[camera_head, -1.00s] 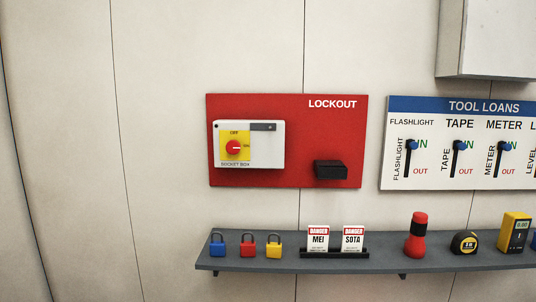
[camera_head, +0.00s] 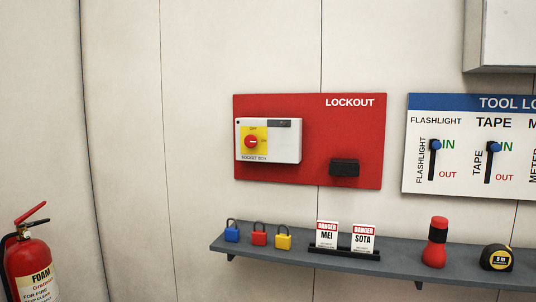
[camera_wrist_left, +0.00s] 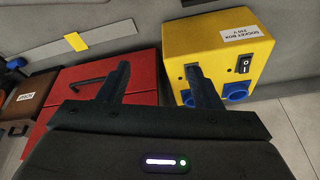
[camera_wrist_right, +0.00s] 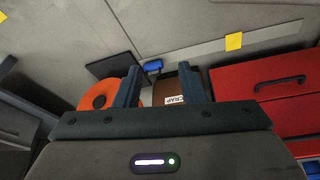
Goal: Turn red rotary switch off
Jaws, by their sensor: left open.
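The red rotary switch (camera_head: 251,141) is a round red knob on a yellow plate. Its small light mark seems to point right, toward ON; OFF is printed above it. The plate is on a white box labelled SOCKET BOX (camera_head: 283,145), mounted on the red LOCKOUT board (camera_head: 350,125). Neither gripper shows in the head view. In its wrist view my left gripper (camera_wrist_left: 158,78) is open and empty, with a red cabinet and a yellow box beyond it. In its wrist view my right gripper (camera_wrist_right: 160,88) is open and empty. Neither wrist view shows the switch.
Below the board a grey shelf (camera_head: 390,268) holds padlocks (camera_head: 259,236), danger tags (camera_head: 327,235), a red flashlight (camera_head: 435,243) and a tape measure (camera_head: 496,257). A fire extinguisher (camera_head: 32,262) stands at lower left. A yellow socket box (camera_wrist_left: 218,55) shows in the left wrist view.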

